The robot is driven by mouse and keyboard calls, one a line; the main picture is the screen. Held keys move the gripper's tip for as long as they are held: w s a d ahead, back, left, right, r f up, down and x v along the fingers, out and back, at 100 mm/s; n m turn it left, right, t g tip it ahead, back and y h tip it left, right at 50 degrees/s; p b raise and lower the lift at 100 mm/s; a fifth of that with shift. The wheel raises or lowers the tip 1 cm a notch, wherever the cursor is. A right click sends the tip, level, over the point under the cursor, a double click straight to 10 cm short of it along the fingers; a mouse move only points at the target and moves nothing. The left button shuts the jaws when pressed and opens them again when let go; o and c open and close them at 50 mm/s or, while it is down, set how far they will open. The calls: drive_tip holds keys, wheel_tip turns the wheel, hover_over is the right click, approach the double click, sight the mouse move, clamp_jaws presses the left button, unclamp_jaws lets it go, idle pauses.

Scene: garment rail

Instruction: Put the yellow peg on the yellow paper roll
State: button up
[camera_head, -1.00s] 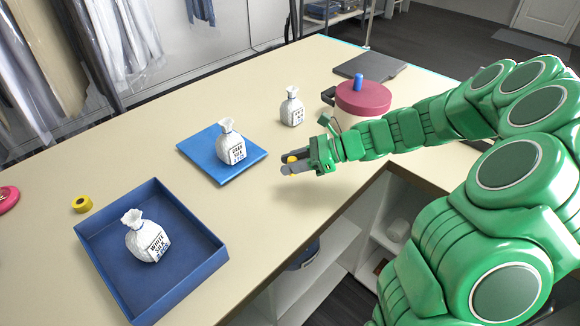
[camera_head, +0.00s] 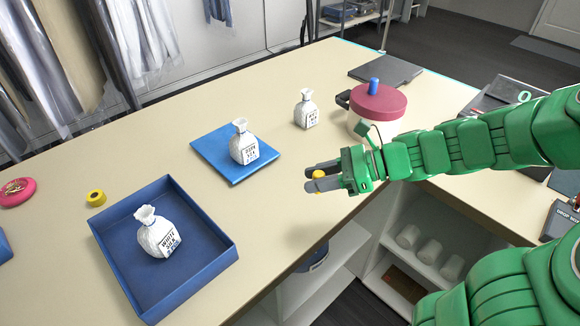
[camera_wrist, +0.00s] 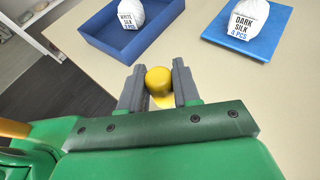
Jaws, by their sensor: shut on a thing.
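My gripper (camera_head: 319,180) is shut on the yellow peg (camera_head: 319,175) and holds it over the table's front edge. In the wrist view the yellow peg (camera_wrist: 159,82) sits between the two grey fingers of my gripper (camera_wrist: 160,88); its rounded top shows, and part of its lower body is hidden. The yellow paper roll (camera_head: 96,198) lies on the table at the far left, beside the blue tray's back left corner, with its dark centre facing up. It is well apart from my gripper. The roll does not show in the wrist view.
The walled blue tray (camera_head: 205,283) holds a white bag (camera_head: 158,233). A flat blue mat (camera_head: 208,158) bears another white bag (camera_head: 244,142). A third bag (camera_head: 306,109) and a red-lidded pot (camera_head: 378,101) stand farther right. A pink disc (camera_head: 15,192) lies at far left.

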drive_tip(key=shift+s, duration=0.1)
drive_tip(key=w+a+r, duration=0.1)
drive_tip(key=w+a, duration=0.2)
drive_tip(key=a, duration=0.9)
drive_tip(key=w+a+r, duration=0.2)
drive_tip(key=w+a, duration=0.2)
drive_tip(key=a, duration=0.9)
drive_tip(key=s+a, duration=0.5)
drive_tip(key=a, duration=0.7)
drive_tip(key=s+a, duration=0.5)
drive_tip(key=a, duration=0.6)
hover_over(94, 195)
drive_tip(key=d, duration=0.1)
drive_tip(key=f, duration=0.9)
drive_tip(key=shift+s, duration=0.3)
drive_tip(key=shift+w+a+f, duration=0.25)
drive_tip(key=shift+a+f, duration=0.2)
drive_tip(key=shift+f, duration=1.65)
